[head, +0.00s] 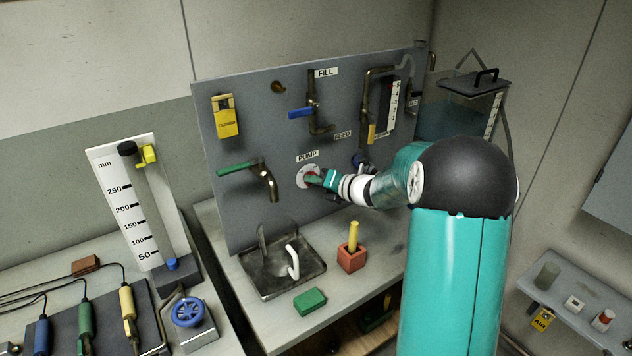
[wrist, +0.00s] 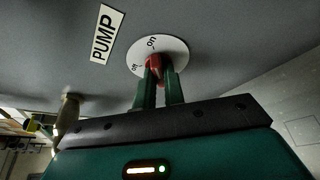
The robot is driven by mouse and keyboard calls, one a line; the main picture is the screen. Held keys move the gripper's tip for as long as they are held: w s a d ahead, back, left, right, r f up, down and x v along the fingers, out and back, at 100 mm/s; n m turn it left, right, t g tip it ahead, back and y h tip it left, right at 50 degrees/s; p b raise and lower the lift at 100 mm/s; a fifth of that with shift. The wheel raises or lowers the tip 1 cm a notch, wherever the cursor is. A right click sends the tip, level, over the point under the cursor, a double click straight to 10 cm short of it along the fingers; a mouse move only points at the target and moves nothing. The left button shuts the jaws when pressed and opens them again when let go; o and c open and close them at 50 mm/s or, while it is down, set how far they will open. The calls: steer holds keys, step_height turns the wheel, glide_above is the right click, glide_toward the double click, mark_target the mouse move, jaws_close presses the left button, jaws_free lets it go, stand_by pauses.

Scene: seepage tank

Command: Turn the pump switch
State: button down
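The pump switch is a red knob (wrist: 153,63) on a round white dial (wrist: 176,47) marked "on" and "off". In the head view the dial (head: 302,171) sits on the grey panel below the PUMP label (head: 308,156). My gripper (head: 315,179) reaches in from the right, at the dial. In the wrist view my gripper's two green fingers (wrist: 160,82) are close together, with the red knob between their tips; they look shut on it. The fingers partly hide the knob, and I cannot tell which mark it points at.
A green-handled tap (head: 262,180) sticks out left of the dial, over a sink (head: 270,284). A blue-handled valve (head: 300,113) is above. A red block with a yellow peg (head: 352,258) and a green block (head: 309,301) stand on the bench below.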

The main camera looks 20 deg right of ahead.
steer(key=shift+n, duration=0.3)
steer(key=n+h, duration=0.2)
steer(key=n, duration=0.2)
steer(key=n+t+h, duration=0.1)
steer(key=n+h, duration=0.5)
steer(key=n, duration=0.1)
steer(key=shift+a+n+t, duration=0.3)
steer(key=shift+a, duration=0.05)
stand_by(0.5)
stand_by(0.3)
steer(key=c, duration=1.5)
jaws_free()
steer(key=shift+s, duration=0.1)
